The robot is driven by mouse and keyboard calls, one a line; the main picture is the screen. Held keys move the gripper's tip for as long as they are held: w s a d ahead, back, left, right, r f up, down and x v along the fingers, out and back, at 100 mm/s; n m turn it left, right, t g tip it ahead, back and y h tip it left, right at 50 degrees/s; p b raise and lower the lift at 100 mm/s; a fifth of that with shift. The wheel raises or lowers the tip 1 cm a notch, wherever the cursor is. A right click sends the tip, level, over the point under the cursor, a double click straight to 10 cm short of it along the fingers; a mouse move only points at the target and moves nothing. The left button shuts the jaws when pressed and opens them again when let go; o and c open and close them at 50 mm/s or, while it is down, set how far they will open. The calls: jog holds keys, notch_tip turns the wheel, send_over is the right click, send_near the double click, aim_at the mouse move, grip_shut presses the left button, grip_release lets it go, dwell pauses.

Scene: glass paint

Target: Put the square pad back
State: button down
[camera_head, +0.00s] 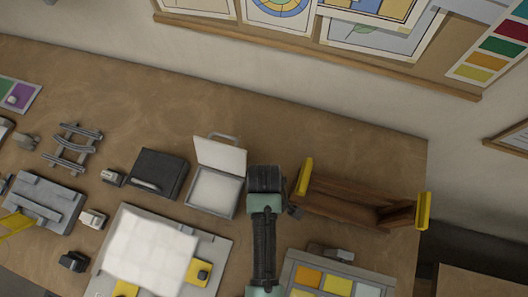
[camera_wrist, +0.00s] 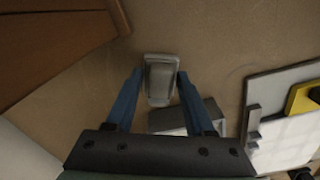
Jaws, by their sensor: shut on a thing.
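My gripper (camera_wrist: 159,77) is shut on a small grey block with rounded edges, which I take for the square pad (camera_wrist: 159,80). The block sits between the two blue fingertips in the wrist view. Brown table surface shows around it; the gap below it cannot be told. In the head view my arm's dark wrist hangs over the table just right of an open case (camera_head: 212,192) with a white inside and raised lid.
A brown wooden rack with yellow ends (camera_head: 345,203) stands close on the right. A dark flat box (camera_head: 157,173) lies left of the case. A grey board with a white sheet (camera_head: 150,250) and a colour tray (camera_head: 335,283) lie in front. The table's back strip is clear.

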jog(key=shift+f, duration=0.15)
jog(key=shift+f, duration=0.15)
jog(key=shift+c, duration=1.3)
grip_release()
